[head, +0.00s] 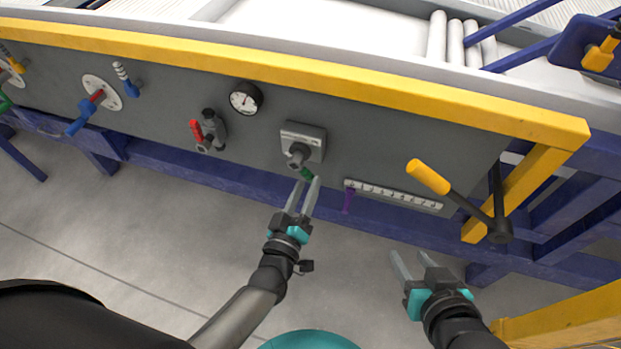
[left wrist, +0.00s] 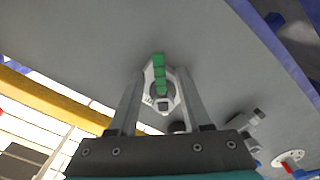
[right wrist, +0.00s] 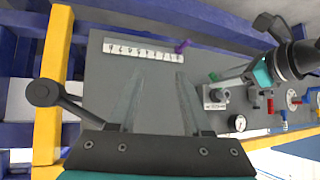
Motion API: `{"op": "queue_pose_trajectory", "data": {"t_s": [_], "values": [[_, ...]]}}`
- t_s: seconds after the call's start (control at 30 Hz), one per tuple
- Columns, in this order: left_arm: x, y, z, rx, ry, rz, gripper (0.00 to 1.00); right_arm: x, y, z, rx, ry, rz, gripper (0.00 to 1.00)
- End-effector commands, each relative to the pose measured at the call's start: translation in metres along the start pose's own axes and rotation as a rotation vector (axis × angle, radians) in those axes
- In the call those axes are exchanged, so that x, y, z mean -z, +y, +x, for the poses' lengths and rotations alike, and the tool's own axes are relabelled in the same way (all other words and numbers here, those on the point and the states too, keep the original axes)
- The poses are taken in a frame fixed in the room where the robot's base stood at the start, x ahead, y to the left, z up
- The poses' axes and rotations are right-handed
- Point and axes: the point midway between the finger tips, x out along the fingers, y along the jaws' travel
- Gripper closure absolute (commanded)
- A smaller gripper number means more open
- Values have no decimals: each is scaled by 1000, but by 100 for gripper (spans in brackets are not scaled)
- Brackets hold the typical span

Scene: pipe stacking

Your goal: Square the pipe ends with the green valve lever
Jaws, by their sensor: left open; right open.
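The green valve lever (head: 306,173) sticks out below a grey square valve box (head: 303,137) on the grey panel. In the left wrist view the ribbed green lever (left wrist: 159,72) lies between the spread fingers of my left gripper (head: 308,181), with the valve body behind it. The left gripper is open around the lever, with a gap on each side. My right gripper (head: 408,254) is open and empty, below the panel's right part. The right wrist view also shows the green lever (right wrist: 213,77), near my left arm.
A purple pointer (head: 348,200) hangs at a white numbered scale (head: 400,194). A yellow-handled lever (head: 429,177) projects at the right. A gauge (head: 245,98), a red-lever valve (head: 197,131) and a blue-handled valve (head: 78,125) lie leftward. A yellow rail (head: 330,79) tops the panel.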

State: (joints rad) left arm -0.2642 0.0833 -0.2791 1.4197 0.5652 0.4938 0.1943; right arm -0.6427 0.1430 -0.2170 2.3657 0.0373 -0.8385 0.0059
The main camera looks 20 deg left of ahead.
Motion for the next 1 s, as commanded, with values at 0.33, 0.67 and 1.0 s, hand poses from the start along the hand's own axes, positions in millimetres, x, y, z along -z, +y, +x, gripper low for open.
{"op": "queue_pose_trajectory", "data": {"t_s": [0.33, 0.67, 1.0], "values": [[0, -1, 27, 0, 1, -1, 51, 9, -17, 8, 46, 162, 14, 51], [0, 0, 34, 0, 1, 0, 51, 14, -21, 8, 58, 211, 20, 51], [0, 0, 34, 0, 0, 0, 68, 14, -21, 8, 57, 211, 19, 51]]}}
